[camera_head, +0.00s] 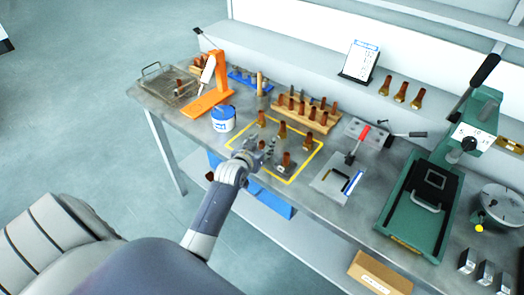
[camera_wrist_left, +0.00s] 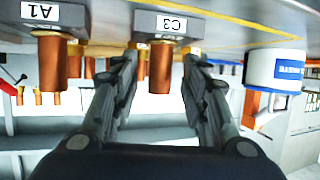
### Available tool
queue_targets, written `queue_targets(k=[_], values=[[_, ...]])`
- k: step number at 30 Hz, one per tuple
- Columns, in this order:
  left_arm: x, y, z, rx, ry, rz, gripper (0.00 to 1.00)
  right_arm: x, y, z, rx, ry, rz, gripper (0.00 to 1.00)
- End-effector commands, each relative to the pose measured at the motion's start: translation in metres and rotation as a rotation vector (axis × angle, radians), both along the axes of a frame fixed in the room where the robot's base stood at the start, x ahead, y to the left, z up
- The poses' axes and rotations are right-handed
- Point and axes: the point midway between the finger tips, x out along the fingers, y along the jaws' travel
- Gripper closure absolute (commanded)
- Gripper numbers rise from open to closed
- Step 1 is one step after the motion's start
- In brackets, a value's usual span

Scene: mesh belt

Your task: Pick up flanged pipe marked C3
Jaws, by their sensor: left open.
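The flanged pipe marked C3 (camera_wrist_left: 161,66) is a copper-coloured tube on a flange with a white C3 label. In the left wrist view, which looks upside down, it shows between the two fingers of my left gripper (camera_head: 259,148). The gripper is open and not closed on it; whether a finger touches it I cannot tell. A similar pipe marked A1 (camera_wrist_left: 54,58) stands to its left in that view. In the head view, the gripper is low over the yellow-framed area (camera_head: 291,181), and I cannot tell there which pipe is C3. My right gripper is not in view.
Other flanged pipes (camera_head: 308,141) stand close around in the yellow frame. A blue-and-white tub (camera_head: 223,118) and an orange stand (camera_head: 208,102) are to the left. A wooden rack of pipes (camera_head: 300,118) stands behind. A green press (camera_head: 414,208) is at the right.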

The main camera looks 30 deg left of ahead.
Motion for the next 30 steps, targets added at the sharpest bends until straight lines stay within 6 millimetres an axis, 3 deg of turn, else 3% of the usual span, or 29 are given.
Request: queue_targets(k=[8, 14, 30], values=[[0.0023, 0.0003, -0.0007, 0.0, -0.001, 0.0, 0.59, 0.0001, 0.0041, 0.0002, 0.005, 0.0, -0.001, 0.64], [0.0021, 0.0002, -0.0007, 0.0, -0.001, 0.0, 1.0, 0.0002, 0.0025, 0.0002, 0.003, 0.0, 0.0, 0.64], [0.0032, 0.0005, 0.0084, 0.001, -0.007, 0.0, 1.0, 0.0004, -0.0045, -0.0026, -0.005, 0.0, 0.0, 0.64]])
